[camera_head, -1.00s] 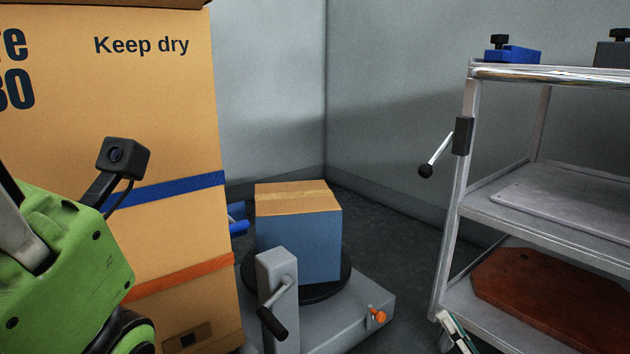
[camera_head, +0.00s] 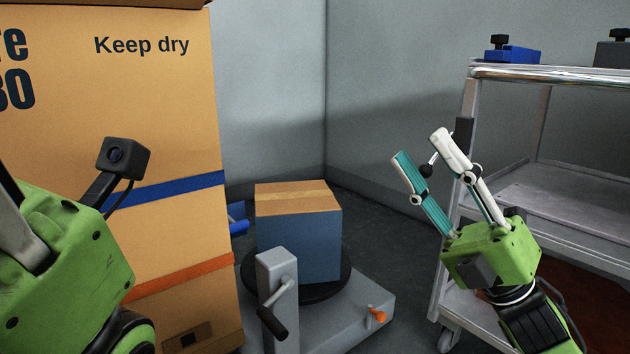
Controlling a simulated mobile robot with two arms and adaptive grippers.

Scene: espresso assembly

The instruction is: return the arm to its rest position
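My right gripper (camera_head: 420,145) is up in the right half of the head view, in front of the cart's left post. Its two fingers, one with a teal pad and one white, stand apart with nothing between them. Its green body and dark wrist hide part of the cart's lower shelves. My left arm's green gripper body (camera_head: 65,255) shows at the lower left, with a black camera on a stalk in front of the big carton. The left fingertips are outside the picture, so its opening does not show.
A large carton (camera_head: 150,100) with blue and orange straps fills the left. A blue box with a tan top (camera_head: 298,240) sits on a round turntable with a crank (camera_head: 278,300). A metal cart (camera_head: 560,75) stands right, with a blue clamp (camera_head: 512,54) on top. Dark floor lies between.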

